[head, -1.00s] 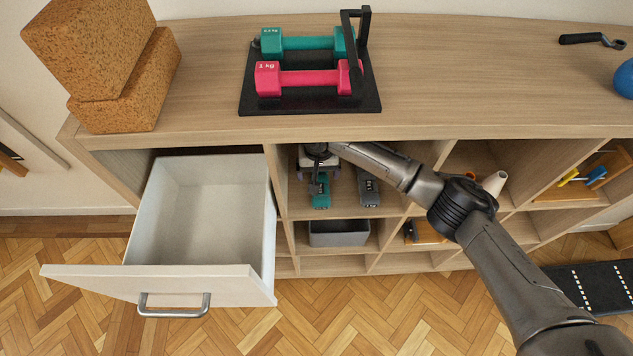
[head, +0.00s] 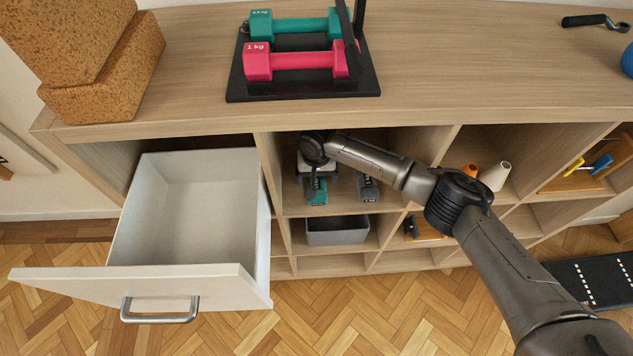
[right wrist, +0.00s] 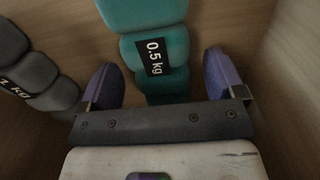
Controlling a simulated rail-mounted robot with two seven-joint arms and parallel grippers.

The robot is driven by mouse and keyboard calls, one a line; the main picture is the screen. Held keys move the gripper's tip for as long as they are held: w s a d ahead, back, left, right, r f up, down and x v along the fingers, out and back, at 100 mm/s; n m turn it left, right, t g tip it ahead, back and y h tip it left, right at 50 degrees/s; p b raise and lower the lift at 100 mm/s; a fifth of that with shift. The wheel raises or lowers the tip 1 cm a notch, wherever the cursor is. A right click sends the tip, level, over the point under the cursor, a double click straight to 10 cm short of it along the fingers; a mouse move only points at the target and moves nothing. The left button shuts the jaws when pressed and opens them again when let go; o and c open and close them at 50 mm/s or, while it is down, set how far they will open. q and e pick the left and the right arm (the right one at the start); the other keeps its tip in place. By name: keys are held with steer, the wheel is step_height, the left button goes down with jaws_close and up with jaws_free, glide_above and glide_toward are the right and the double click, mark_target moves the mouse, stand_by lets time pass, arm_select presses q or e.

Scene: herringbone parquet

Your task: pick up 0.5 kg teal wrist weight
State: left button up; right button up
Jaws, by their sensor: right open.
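The teal wrist weight (head: 317,192) lies in an upper cubby of the shelf unit. In the right wrist view the teal wrist weight (right wrist: 155,45), labelled 0.5 kg, lies between the two fingers, with visible gaps at its sides. My right gripper (right wrist: 163,82) is open, its purple-padded fingers reaching to either side of the weight's near end. In the head view my right gripper (head: 315,170) is inside the cubby, largely hidden by its own wrist. My left gripper is not in view.
A grey 1 kg wrist weight (head: 369,188) lies to the right in the same cubby; it also shows in the right wrist view (right wrist: 35,75). An open white drawer (head: 140,275) juts out at left. Dumbbells on a black rack (head: 300,92) and cork blocks (head: 105,85) stand on top.

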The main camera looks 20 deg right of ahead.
steer(key=shift+r, duration=0.1)
steer(key=shift+c, duration=0.9)
steer(key=c, duration=1.2)
steer(key=shift+o, duration=0.2)
steer(key=shift+r, duration=0.1)
